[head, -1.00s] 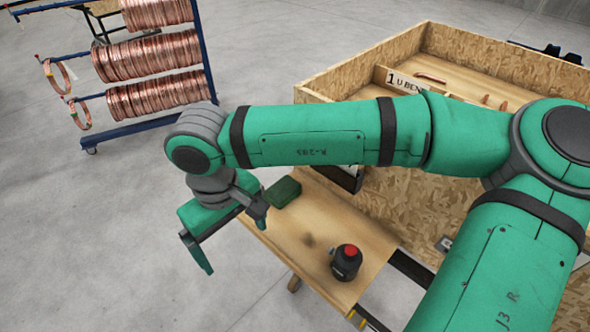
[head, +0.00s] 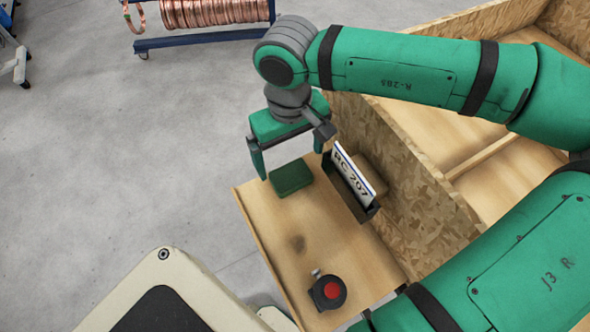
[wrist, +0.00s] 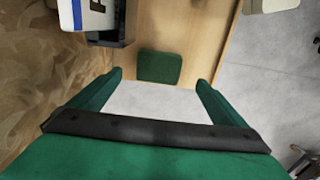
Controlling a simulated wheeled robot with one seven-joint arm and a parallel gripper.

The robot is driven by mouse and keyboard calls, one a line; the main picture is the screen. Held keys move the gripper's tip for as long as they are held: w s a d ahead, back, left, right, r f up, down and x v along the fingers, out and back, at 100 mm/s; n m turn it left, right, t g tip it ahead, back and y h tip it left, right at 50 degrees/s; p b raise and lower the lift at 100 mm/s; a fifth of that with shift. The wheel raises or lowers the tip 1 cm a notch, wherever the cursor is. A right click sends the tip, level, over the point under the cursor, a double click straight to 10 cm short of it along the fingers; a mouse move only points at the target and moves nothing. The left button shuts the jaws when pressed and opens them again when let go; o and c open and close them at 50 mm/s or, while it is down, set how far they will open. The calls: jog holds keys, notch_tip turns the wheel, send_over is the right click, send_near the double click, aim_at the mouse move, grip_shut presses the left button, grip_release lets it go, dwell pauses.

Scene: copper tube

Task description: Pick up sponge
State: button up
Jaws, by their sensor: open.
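The green sponge (head: 291,178) lies flat on the wooden shelf (head: 322,240), near its far end in the head view. In the wrist view the sponge (wrist: 159,67) lies ahead of my gripper, roughly centred between the fingers. My gripper (head: 291,163) is open and empty, with its two green fingers spread wide beyond and above the sponge. In the wrist view the fingertips (wrist: 157,76) point toward the shelf edge. I see no contact with the sponge, but the exact height gap is hard to tell.
A black holder with a white sign (head: 355,174) stands close to the right of the sponge, against the chipboard crate wall (head: 405,165). The shelf's middle is clear.

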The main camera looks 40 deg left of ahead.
aim_at(291, 175)
notch_tip(291, 175, down, 3)
jog(key=shift+s+r, duration=0.1)
jog(key=shift+r, duration=0.05)
jog(key=shift+w+a+f, duration=0.1)
jog(key=shift+w+f, duration=0.05)
jog(key=shift+f, duration=1.15)
jog(key=shift+w+a+f, duration=0.1)
jog(key=shift+w+f, duration=0.05)
jog(key=shift+f, duration=1.15)
jog(key=c, duration=1.2)
